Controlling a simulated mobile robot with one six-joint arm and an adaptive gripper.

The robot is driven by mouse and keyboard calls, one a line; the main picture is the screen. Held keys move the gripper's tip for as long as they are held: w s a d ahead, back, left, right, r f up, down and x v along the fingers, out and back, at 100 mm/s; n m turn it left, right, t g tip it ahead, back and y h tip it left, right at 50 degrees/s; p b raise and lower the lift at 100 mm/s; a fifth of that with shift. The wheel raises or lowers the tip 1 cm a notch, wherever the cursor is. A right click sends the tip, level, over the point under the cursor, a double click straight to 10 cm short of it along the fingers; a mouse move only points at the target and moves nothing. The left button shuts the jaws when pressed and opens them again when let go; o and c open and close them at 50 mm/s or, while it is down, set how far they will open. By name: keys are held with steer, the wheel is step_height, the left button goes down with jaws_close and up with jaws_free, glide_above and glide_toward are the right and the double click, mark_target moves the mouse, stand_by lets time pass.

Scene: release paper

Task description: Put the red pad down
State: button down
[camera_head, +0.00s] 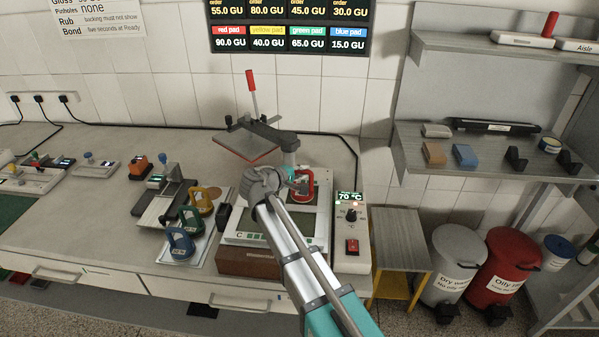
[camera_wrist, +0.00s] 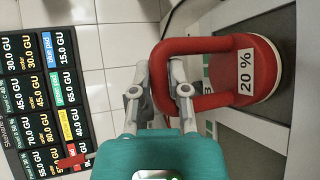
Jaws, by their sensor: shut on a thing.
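The red pad (camera_head: 305,184) is over the rear part of the press bed (camera_head: 263,239), below the raised upper plate. In the wrist view the red pad (camera_wrist: 262,72) shows a round body with a "20 %" label and a loop handle. My gripper (camera_wrist: 160,88) is shut on that handle. In the head view my gripper (camera_head: 292,182) partly hides the pad. The pad's base is close to the bed's dark panel, but I cannot tell whether it touches.
The press's upper plate (camera_head: 246,144) is raised behind, with a red-tipped lever. A control box (camera_head: 351,240) reading 70 °C stands right of the bed. Blue, green and yellow pads (camera_head: 180,244) stand on a tray to the left. Shelves and bins (camera_head: 500,268) are at the right.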

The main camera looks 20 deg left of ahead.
steer(key=c, duration=0.6)
jaws_free()
steer(key=shift+r, duration=0.1)
steer(key=shift+s+a+r+p, duration=0.2)
steer(key=shift+s+p, duration=0.15)
steer(key=shift+s, duration=0.2)
steer(key=p+v, duration=0.3)
steer(key=v, duration=0.7)
steer(key=shift+s+a, duration=0.2)
steer(key=shift+s, duration=0.2)
steer(key=shift+w, duration=0.1)
steer(key=shift+d, duration=0.1)
